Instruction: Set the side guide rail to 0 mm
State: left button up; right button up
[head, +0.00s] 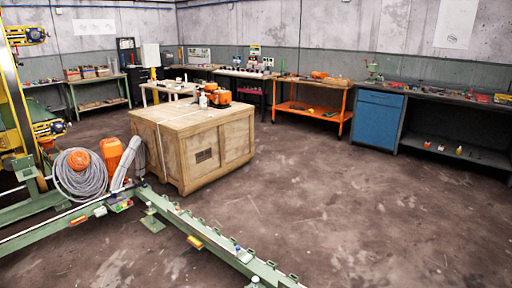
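A long green rail (215,241) runs across the floor from the centre left to the bottom edge. It carries small brackets and an orange-yellow block (195,242). A second green beam with a pale strip (50,233) meets it from the left. I cannot tell which of these is the side guide rail, and no millimetre scale is readable. Part of a yellow ring frame (15,110) on a green base stands at the left edge. Neither of my grippers is in view.
A large wooden crate (205,160) with orange tools (217,96) on top stands behind the rails. A coiled grey hose (82,187) and an orange cone-like object (111,155) are left of it. Workbenches and a blue cabinet (378,118) line the walls. Floor at right is clear.

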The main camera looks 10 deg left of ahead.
aim_at(232, 254)
jog(key=i+l+u, duration=0.2)
jog(key=i+u, duration=0.25)
jog(key=i+l+u, duration=0.35)
jog(key=u, duration=0.15)
